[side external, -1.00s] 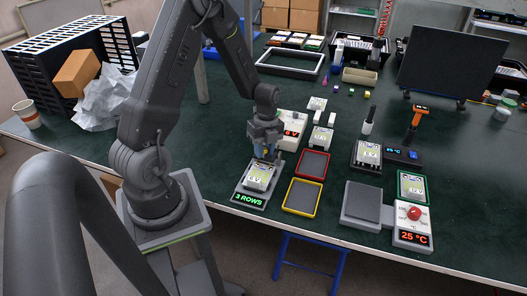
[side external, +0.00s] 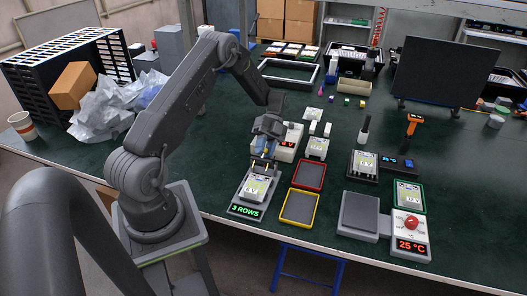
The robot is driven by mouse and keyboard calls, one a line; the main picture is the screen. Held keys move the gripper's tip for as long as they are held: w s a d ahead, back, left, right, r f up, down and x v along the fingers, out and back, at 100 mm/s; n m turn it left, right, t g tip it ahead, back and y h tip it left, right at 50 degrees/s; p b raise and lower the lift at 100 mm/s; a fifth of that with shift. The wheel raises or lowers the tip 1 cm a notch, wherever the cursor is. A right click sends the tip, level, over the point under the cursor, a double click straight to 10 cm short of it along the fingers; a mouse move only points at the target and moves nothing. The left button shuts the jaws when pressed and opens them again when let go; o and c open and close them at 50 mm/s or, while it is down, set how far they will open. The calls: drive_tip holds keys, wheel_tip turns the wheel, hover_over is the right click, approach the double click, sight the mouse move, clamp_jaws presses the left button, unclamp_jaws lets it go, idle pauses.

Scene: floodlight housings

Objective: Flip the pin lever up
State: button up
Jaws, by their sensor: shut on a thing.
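A floodlight housing (side external: 256,187) with a pale, printed face lies on a dark stand (side external: 235,202) whose front sign (side external: 245,211) reads "3 ROWS" in green. My gripper (side external: 262,166) is at the far end of this housing, tilted, with its fingers pointing down toward the near side. The fingers are close together and shut on a small part there, which I take to be the pin lever. The lever is mostly hidden by the fingers and too small to make out clearly.
A red-rimmed tray (side external: 309,188) and a yellow-rimmed tray (side external: 283,211) lie right of the stand. A white unit with a red display (side external: 286,154) stands close behind my gripper. A grey plate (side external: 360,213) and a "25 °C" box (side external: 411,246) are further right.

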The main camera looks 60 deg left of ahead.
drive_tip(key=shift+w+a+g+h, duration=0.15)
drive_tip(key=shift+g+h, duration=0.15)
idle(0.4)
drive_tip(key=o, duration=0.9)
drive_tip(key=shift+v, duration=3.75)
